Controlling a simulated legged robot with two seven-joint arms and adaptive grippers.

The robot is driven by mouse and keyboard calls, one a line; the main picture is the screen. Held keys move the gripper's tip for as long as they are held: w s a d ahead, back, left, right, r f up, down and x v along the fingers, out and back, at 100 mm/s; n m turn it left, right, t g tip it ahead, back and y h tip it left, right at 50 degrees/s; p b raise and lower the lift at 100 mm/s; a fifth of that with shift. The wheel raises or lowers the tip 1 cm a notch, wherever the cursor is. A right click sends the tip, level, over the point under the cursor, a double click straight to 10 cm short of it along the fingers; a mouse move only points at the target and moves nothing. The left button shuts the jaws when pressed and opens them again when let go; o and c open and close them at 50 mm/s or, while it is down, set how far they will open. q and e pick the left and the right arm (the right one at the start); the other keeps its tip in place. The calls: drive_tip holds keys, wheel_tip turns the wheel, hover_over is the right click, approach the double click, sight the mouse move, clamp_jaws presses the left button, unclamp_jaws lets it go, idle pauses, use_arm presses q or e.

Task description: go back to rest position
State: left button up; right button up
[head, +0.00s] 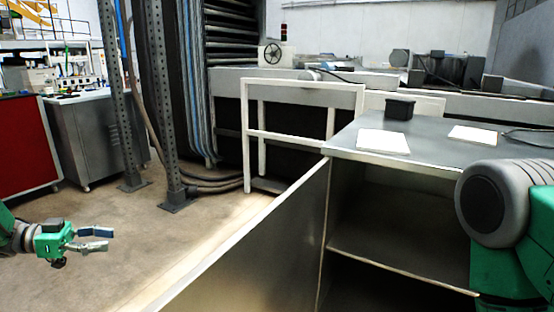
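My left gripper (98,239) is at the lower left, over the bare floor. Its body is green and its two fingers are apart, with nothing between them. It is clear of the cabinet and its door. On the right, a green and grey part of my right arm stands in front of the cabinet. My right gripper is not in view.
A metal cabinet (440,152) with an open door (255,245) stands at the right. White sheets (383,141) and a black box (399,108) are on its top. A white rail frame (300,88) and steel posts (166,100) stand behind. The floor (100,285) at left is clear.

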use_arm(q)
drive_tip(key=w+d+f+n+t+y+p, duration=0.2)
drive_tip(key=d+f+n+t+y, duration=0.1)
drive_tip(key=d+f+n+t, duration=0.3)
drive_tip(key=s+d+f+n+g+y+p, duration=0.1)
drive_tip(key=s+d+f+n+y+p, duration=0.2)
drive_tip(key=s+d+f+n+y, duration=0.35)
drive_tip(key=s+f+g+y+p, duration=0.1)
drive_tip(key=s+g+y, duration=0.1)
drive_tip(key=s, duration=0.9)
drive_tip(key=s+d+f+g+y, duration=0.1)
drive_tip(key=s+g, duration=0.3)
drive_tip(key=s, duration=0.7)
drive_tip(key=s+d+f+g+y+p, duration=0.1)
drive_tip(key=s+f+g+y, duration=0.1)
drive_tip(key=s, duration=0.9)
drive_tip(key=shift+s+f+n+g+y+p, duration=0.4)
drive_tip(key=shift+f+g, duration=0.2)
drive_tip(key=shift+g, duration=0.2)
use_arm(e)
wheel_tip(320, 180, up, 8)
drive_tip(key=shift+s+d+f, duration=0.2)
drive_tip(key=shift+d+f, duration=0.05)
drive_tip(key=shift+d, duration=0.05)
